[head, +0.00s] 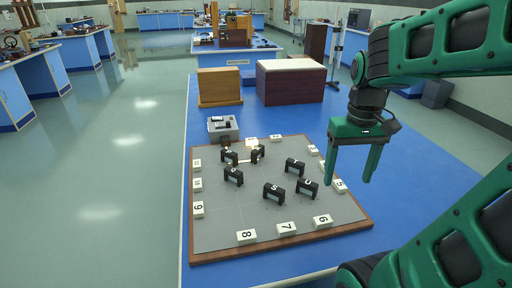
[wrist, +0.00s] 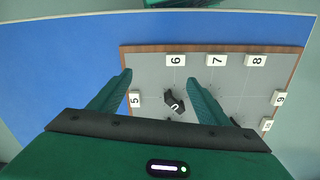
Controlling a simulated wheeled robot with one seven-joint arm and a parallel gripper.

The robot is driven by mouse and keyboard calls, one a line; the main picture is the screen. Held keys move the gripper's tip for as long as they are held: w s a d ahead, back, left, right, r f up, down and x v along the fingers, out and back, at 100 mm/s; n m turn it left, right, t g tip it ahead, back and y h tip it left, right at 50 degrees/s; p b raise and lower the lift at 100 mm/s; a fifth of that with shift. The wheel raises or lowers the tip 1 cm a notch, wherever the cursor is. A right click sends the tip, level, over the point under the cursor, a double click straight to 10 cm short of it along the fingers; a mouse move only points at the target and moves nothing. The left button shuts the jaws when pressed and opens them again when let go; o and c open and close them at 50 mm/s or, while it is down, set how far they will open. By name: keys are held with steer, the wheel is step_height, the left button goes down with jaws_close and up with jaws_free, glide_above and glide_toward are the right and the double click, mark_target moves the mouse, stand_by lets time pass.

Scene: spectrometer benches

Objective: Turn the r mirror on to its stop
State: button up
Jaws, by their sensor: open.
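Several black block mirrors with white letters stand on a grey board (head: 215,228) with a wooden rim. I cannot read for sure which letter is r. One mirror (head: 294,168) is at the back right, one (head: 307,189) at the right and one (head: 274,194) at the front. Others stand at the left (head: 233,177) and back (head: 257,154). My gripper (head: 348,180) is open and empty, pointing down above the board's right side, apart from the mirrors. In the wrist view a lettered mirror (wrist: 176,103) shows between my open fingers (wrist: 158,78), below them.
White numbered blocks line the board's edge, such as 8 (head: 246,237), 7 (head: 286,229) and 6 (head: 322,221). A grey box (head: 222,128) stands behind the board, with wooden boxes (head: 219,87) and (head: 291,82) farther back. The blue bench top right of the board is clear.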

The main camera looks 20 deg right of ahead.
steer(key=w+a+r+n, duration=0.1)
steer(key=w+n, duration=0.2)
steer(key=w, duration=0.7)
steer(key=w+r+n, duration=0.2)
steer(key=w, duration=0.7)
steer(key=n, duration=0.6)
glide_above(258, 148)
step_height(258, 148, down, 5)
step_height(258, 148, down, 10)
steer(key=shift+r, duration=0.2)
steer(key=c, duration=1.1)
